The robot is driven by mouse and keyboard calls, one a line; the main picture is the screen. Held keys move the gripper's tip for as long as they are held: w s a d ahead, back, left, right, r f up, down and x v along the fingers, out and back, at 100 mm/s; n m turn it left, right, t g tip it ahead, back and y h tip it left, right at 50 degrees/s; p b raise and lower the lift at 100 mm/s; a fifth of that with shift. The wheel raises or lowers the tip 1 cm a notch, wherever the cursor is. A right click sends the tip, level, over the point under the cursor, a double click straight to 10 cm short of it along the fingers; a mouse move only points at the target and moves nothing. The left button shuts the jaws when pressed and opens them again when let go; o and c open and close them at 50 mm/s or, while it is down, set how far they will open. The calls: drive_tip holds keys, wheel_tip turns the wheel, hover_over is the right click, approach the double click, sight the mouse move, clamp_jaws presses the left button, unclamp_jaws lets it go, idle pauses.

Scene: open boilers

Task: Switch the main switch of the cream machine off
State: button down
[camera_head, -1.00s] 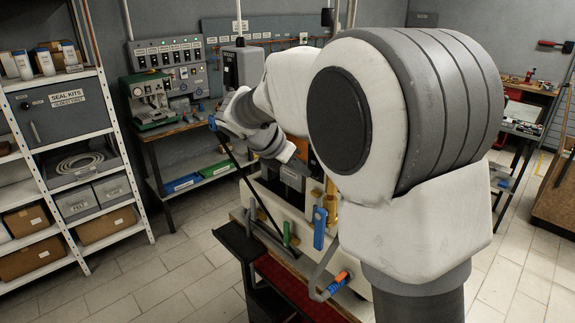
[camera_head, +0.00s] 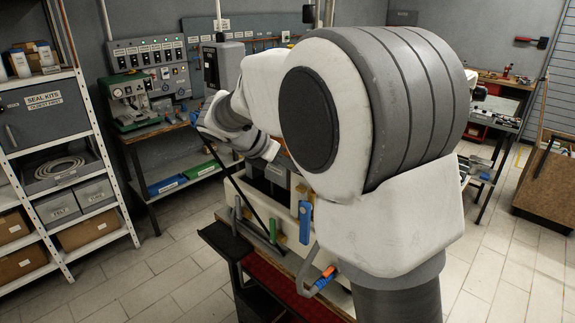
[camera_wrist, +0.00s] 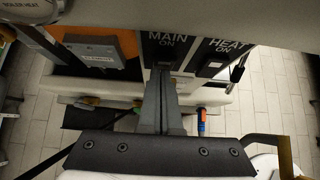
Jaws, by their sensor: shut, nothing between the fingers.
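The cream machine (camera_head: 293,240) stands in front of me in the head view, largely hidden behind my arm. In the wrist view, its cream body (camera_wrist: 222,95) carries a dark panel marked "MAIN ON" (camera_wrist: 168,38). The main switch is below that label, and my fingertips largely cover it, so its position cannot be told. My gripper (camera_wrist: 163,76) is shut and empty, with its tips at or very close to the lower part of the main panel. Contact cannot be told. In the head view the fingers are hidden.
A "HEAT ON" panel (camera_wrist: 226,46) with its own switch is just right of the main one. A grey labelled box (camera_wrist: 100,58) is left. A blue-handled lever (camera_head: 305,222) is on the machine's front. A shelf rack (camera_head: 60,150) stands left; floor between is clear.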

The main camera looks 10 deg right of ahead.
drive_tip(key=shift+d+r+p, duration=0.1)
drive_tip(key=shift+r+p, duration=0.65)
drive_tip(key=shift+r, duration=0.2)
drive_tip(key=a+f+v, duration=0.1)
drive_tip(key=v, duration=1.2)
drive_tip(key=shift+s+a, duration=0.15)
drive_tip(key=shift+s, duration=0.2)
drive_tip(key=shift+a+f, duration=0.1)
drive_tip(key=shift+f, duration=0.1)
